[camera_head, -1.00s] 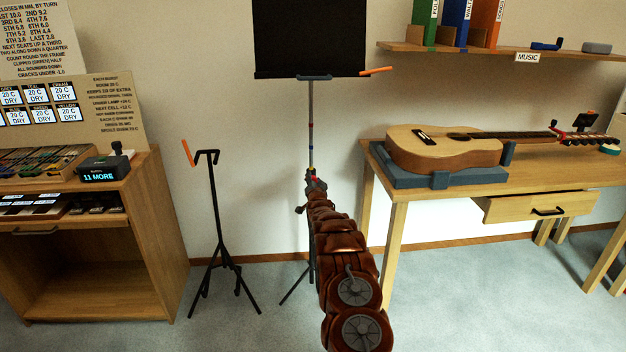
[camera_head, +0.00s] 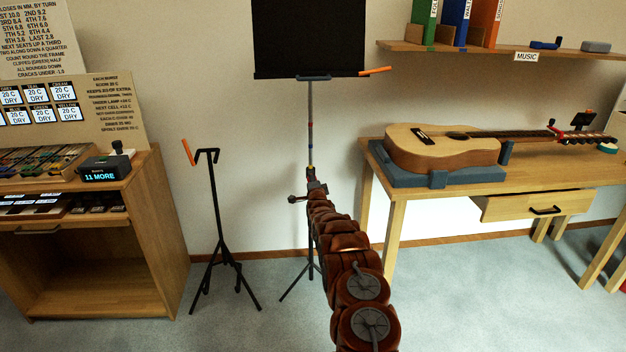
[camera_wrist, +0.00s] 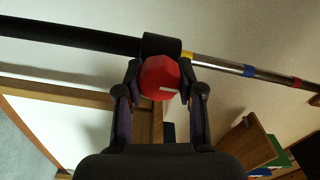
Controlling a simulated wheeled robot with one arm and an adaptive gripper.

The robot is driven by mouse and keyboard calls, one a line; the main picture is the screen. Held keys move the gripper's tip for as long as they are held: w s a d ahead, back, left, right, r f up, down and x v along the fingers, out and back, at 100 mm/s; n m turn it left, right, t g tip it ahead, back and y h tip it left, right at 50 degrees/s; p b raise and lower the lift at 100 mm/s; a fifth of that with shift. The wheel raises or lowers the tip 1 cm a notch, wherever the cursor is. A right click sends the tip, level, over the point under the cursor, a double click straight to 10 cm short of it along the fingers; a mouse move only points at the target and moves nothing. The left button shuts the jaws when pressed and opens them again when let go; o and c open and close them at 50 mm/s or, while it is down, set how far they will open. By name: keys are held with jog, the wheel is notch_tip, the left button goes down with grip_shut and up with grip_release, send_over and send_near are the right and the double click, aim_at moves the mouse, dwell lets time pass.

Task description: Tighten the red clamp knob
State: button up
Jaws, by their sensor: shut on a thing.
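The red clamp knob (camera_wrist: 160,77) is in the middle of the wrist view, with a white mark on its face. My gripper (camera_wrist: 160,85) is shut on it, one finger on each side. The knob sits against the black collar (camera_wrist: 161,46) of the music stand's post (camera_wrist: 225,67). The post's silver part carries yellow, blue and red bands. In the head view my gripper (camera_head: 315,184) is at the stand's post (camera_head: 310,125), below the black desk (camera_head: 310,38). The knob is hidden there behind my arm.
A second black stand (camera_head: 215,205) with an orange-tipped arm stands to the left. A wooden cabinet (camera_head: 160,235) is at far left. A table (camera_head: 395,220) with a guitar (camera_head: 440,148) is on the right. Floor between cabinet and table is otherwise clear.

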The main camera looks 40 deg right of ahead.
jog(key=shift+r, duration=0.1)
dwell(0.3)
jog(key=o, duration=1.1)
jog(key=shift+o, duration=0.2)
jog(key=shift+s+a, duration=0.1)
jog(key=shift+s, duration=0.05)
jog(key=shift+s+a+f, duration=0.15)
jog(key=shift+f, duration=0.05)
jog(key=v, duration=1.1)
jog(key=shift+r, duration=0.15)
jog(key=shift+s, duration=0.1)
